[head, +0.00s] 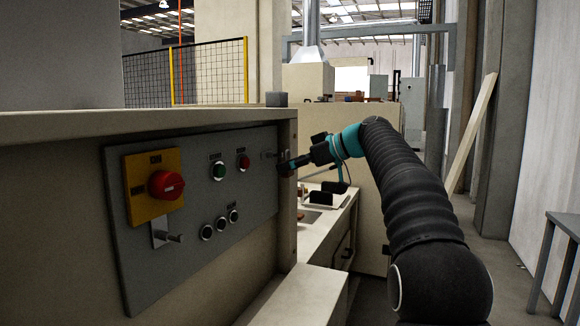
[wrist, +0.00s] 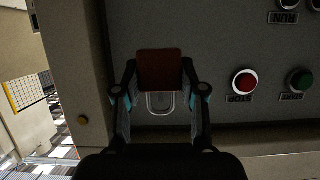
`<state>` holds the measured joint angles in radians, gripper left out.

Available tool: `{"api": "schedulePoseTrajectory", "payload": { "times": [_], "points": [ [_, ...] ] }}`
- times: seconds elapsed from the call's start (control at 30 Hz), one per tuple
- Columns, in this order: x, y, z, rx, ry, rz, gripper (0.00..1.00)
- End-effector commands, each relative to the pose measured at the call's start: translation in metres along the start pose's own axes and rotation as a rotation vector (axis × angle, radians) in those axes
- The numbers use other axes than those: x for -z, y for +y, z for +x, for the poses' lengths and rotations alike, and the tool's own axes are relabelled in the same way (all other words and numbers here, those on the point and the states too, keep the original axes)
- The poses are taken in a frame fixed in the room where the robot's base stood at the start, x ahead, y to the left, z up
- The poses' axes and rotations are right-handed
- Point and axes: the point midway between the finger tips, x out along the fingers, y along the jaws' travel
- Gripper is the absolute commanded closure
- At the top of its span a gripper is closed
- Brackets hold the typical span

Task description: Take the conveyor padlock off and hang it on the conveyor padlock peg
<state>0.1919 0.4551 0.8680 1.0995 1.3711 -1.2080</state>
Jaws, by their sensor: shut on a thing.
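My gripper (head: 287,166) is near the right end of the grey control panel (head: 245,205). In the wrist view my gripper (wrist: 160,72) is shut on a dark red padlock (wrist: 161,68), one finger on each side. Its pale shackle (wrist: 160,103) shows between the fingers, against the panel. The padlock cannot be made out in the head view. A small metal bracket (head: 268,155) is on the panel just left of my gripper. A metal plate with a protruding peg (head: 172,237) is below the red rotary switch (head: 166,185). I cannot tell whether the shackle is around anything.
The panel carries a green button (head: 219,171), a red button (head: 243,162) and several dark buttons lower down. The panel's beige end post (head: 287,200) is close to my gripper. A bench (head: 325,230) lies beyond and below. A grey table (head: 567,225) stands at the right.

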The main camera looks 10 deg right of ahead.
Motion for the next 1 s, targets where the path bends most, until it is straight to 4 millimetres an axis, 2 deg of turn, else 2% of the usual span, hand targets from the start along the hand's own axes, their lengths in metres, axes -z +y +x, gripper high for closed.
{"api": "schedulePoseTrajectory", "payload": {
  "times": [1.0],
  "points": [
    [0.010,0.000,0.023,0.000,0.001,-0.001,0.95]
  ]
}}
